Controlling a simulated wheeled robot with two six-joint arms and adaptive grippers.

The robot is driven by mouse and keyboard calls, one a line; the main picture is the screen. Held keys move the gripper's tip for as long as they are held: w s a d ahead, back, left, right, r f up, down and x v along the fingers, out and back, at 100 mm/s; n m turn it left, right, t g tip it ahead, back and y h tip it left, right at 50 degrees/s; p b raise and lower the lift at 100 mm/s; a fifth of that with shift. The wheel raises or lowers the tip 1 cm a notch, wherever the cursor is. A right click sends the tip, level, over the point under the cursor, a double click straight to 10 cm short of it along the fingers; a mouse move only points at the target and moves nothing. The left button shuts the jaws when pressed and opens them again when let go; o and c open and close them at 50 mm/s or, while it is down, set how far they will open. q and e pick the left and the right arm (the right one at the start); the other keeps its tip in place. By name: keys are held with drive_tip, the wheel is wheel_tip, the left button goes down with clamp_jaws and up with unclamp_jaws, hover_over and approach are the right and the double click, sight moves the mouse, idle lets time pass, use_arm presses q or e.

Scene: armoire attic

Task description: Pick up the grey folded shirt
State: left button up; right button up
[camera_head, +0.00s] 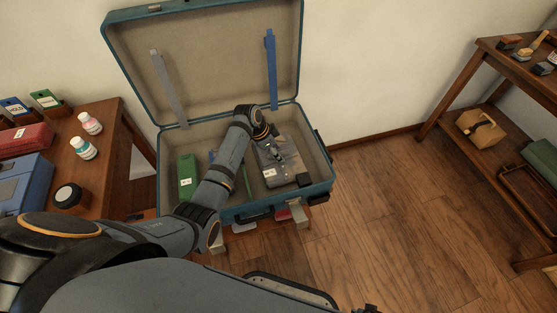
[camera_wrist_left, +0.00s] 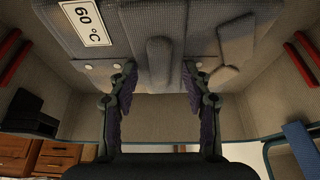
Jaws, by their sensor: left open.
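The grey folded shirt (camera_head: 291,172) lies in the right half of the open teal suitcase (camera_head: 230,212), with a small white label on it. In the left wrist view the shirt (camera_wrist_left: 205,15) fills the top, and its label reads 60 °C. My left gripper (camera_wrist_left: 160,85) is open, with its two fingers spread on either side of a grey strip of the shirt. The fingertips reach the shirt's edge; I cannot tell if they touch it. In the head view my left arm comes over the suitcase, and its gripper (camera_head: 276,150) is over the shirt, partly hidden.
The raised lid (camera_head: 210,60) stands behind. A wooden table with bottles (camera_head: 83,148) is at left, shelves at right.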

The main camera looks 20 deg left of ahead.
use_arm(q)
drive_tip(key=shift+f, duration=0.1)
clamp_jaws()
idle(0.5)
